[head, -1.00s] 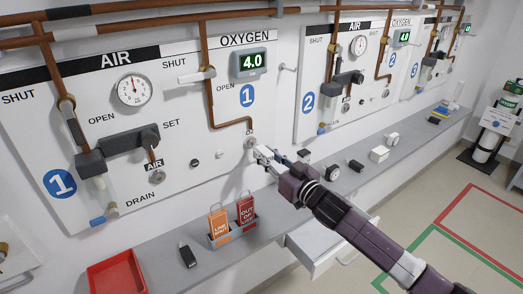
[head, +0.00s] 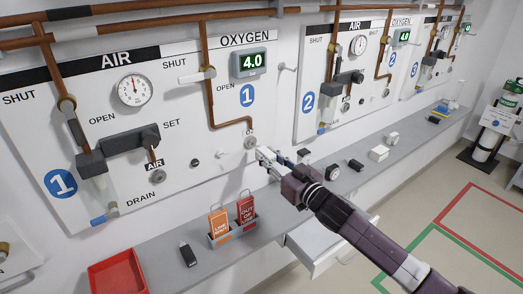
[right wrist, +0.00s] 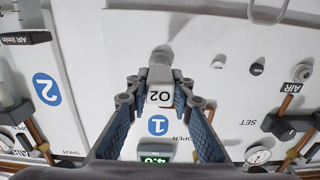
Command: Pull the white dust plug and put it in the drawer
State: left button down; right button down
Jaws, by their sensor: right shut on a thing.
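My right gripper (head: 265,155) is just in front of the panel by the round oxygen outlet (head: 250,142) of station 1. It is shut on a small pale piece, the white dust plug (right wrist: 160,74), seen between the fingertips in the right wrist view (right wrist: 160,88). The fingers cover much of the plug. In the head view a small gap shows between the fingertips and the outlet. The drawer (head: 312,240) below the counter is pulled open, partly behind my right arm. My left gripper is not in view.
The grey counter (head: 160,232) runs below the panels. It holds a red tray (head: 117,274), a black item (head: 187,254), a holder with orange (head: 219,222) and red (head: 246,210) tags, and several small parts further right. Free floor lies at the right.

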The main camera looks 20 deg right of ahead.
aim_at(273, 161)
jog(key=shift+s, duration=0.15)
jog(key=shift+p+v, duration=1.1)
jog(key=shift+v, duration=2.25)
jog(key=shift+r, duration=0.1)
